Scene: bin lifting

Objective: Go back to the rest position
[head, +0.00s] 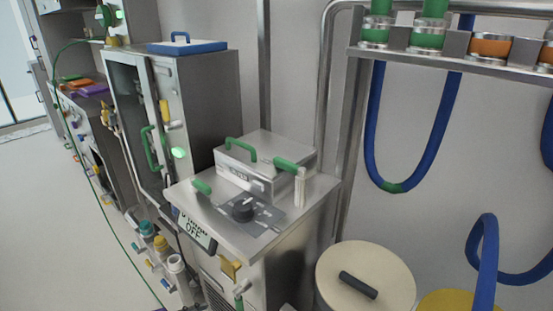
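Neither of my grippers shows in the head view, and no part of my arms can be made out. A round bin with a cream lid (338,268) and a dark bar handle (358,285) stands at the bottom right, cut off by the lower edge. Part of a yellow round object (452,301) shows beside it. I cannot tell whether anything touches them below the frame.
A steel machine (322,190) with a dial and green handles stands in the middle. A steel cabinet (212,100) with a blue tray (188,47) is behind it to the left. Blue hoses (372,130) hang at the right. The floor (40,220) at left looks clear.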

